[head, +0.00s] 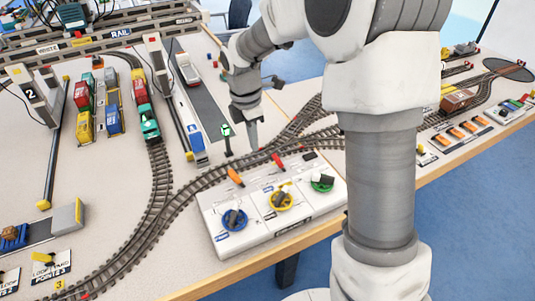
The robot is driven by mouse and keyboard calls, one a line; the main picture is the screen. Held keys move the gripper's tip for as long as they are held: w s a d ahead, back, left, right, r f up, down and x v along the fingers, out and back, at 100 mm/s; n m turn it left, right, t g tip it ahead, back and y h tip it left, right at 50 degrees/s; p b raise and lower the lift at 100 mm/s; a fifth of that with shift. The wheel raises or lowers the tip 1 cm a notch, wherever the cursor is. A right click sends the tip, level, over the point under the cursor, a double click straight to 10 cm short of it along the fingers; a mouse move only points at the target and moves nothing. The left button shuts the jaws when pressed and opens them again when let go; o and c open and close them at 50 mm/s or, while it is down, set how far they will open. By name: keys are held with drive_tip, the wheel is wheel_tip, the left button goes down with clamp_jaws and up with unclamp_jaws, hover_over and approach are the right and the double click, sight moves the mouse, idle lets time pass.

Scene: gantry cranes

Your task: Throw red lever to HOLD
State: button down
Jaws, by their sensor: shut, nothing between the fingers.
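The white control box (235,243) sits at the table's front edge in the head view. A red lever (278,162) stands at its back edge, tilted. An orange lever (235,177) is to its left along the same edge. The labels on the box are too small to read, so I cannot tell which mark is HOLD. My gripper (253,146) points down just behind the box, up and left of the red lever in the picture. It looks shut and empty, apart from the lever. My arm covers part of the box's right side.
Blue (234,219), yellow (282,201) and green (322,184) dials sit on the box. Model track (190,188) curves close behind it. Toy trains (149,123) and crane rails fill the back left.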

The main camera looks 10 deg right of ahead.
sight(280, 164)
drive_tip(key=shift+f, duration=0.1)
drive_tip(key=f+b, duration=0.1)
drive_tip(key=f, duration=0.5)
drive_tip(key=f+b, duration=0.1)
drive_tip(key=f, duration=0.3)
drive_tip(key=shift+w+d+b, duration=0.1)
drive_tip(key=shift+d+b, duration=0.2)
drive_tip(key=shift+d, duration=0.1)
drive_tip(key=shift+w+d+r, duration=0.15)
drive_tip(key=shift+d+r, duration=0.15)
drive_tip(key=shift+d, duration=0.25)
drive_tip(key=shift+w+d+r, duration=0.15)
drive_tip(key=shift+d+r, duration=0.1)
drive_tip(key=shift+d, duration=0.3)
drive_tip(key=shift+w+d+r, duration=0.2)
drive_tip(key=shift+d+r, duration=0.15)
drive_tip(key=shift+d, duration=0.35)
drive_tip(key=shift+r+p, duration=0.15)
drive_tip(key=shift+p, duration=0.15)
